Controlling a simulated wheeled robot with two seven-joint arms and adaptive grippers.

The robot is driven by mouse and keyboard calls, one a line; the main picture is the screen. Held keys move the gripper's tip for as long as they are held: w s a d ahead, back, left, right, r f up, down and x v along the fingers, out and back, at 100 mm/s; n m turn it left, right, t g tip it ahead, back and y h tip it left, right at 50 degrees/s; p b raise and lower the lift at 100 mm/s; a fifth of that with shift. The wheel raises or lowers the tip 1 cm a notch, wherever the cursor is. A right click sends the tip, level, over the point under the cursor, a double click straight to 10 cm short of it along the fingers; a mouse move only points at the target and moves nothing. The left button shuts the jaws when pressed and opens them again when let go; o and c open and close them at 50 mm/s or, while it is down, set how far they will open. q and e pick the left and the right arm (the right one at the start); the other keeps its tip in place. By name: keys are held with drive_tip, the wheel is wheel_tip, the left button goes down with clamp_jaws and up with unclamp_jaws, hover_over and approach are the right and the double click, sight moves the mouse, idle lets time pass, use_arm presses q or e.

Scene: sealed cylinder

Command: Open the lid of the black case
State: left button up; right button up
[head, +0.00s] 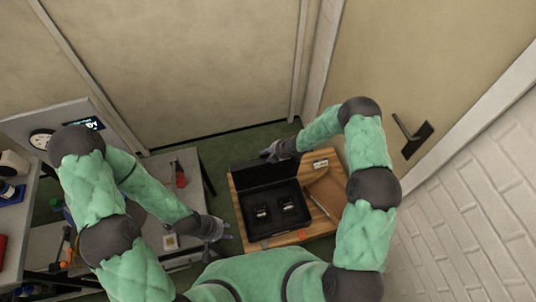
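The black case (275,223) sits on a wooden table, and its lid (262,174) stands raised at the far side. The case's dark inside shows, with two small dark items with pale fronts (262,211) in it. My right gripper (270,153) is at the top edge of the lid, near its right part. Whether it touches the lid or grips it is too small to tell. My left gripper (221,230) is left of the case, apart from it, with no object visible in it. Its finger opening is unclear.
The wooden table (240,206) also bears a brown folder-like item (326,190) right of the case. A grey table (190,163) with a red-handled tool (180,176) stands at left. A door with a dark handle (412,138) and a white brick wall bound the right.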

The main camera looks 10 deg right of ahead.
drive_tip(key=v, duration=1.1)
drive_tip(key=shift+s, duration=0.1)
